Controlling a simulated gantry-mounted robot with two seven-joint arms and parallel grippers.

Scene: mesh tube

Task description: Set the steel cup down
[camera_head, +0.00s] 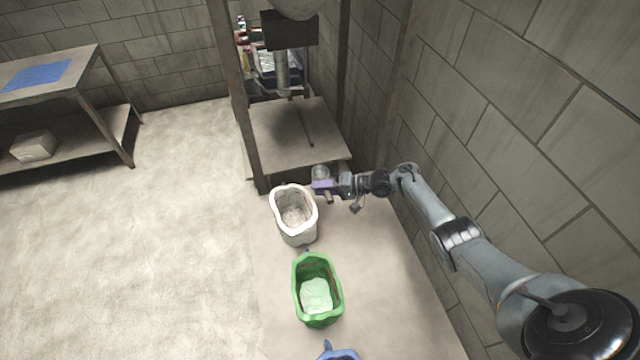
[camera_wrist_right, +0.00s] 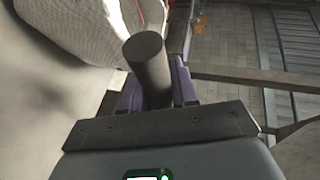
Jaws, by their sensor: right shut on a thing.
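The steel cup (camera_head: 321,171) is a small grey round vessel beside the front edge of the metal stand, just behind the white bin's right rim in the head view. My right gripper (camera_head: 321,186), with purple fingers, is at the cup. The cup's bowl is not clear in the wrist view. Whether the cup touches a surface cannot be told. My left gripper is not in view.
A white bin (camera_head: 281,198) with pale contents stands close to the gripper. A green bin (camera_head: 303,299) and a blue bin (camera_head: 340,354) stand nearer. The metal stand's plate (camera_head: 285,135) is mostly bare. A block wall (camera_head: 530,110) runs along the right.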

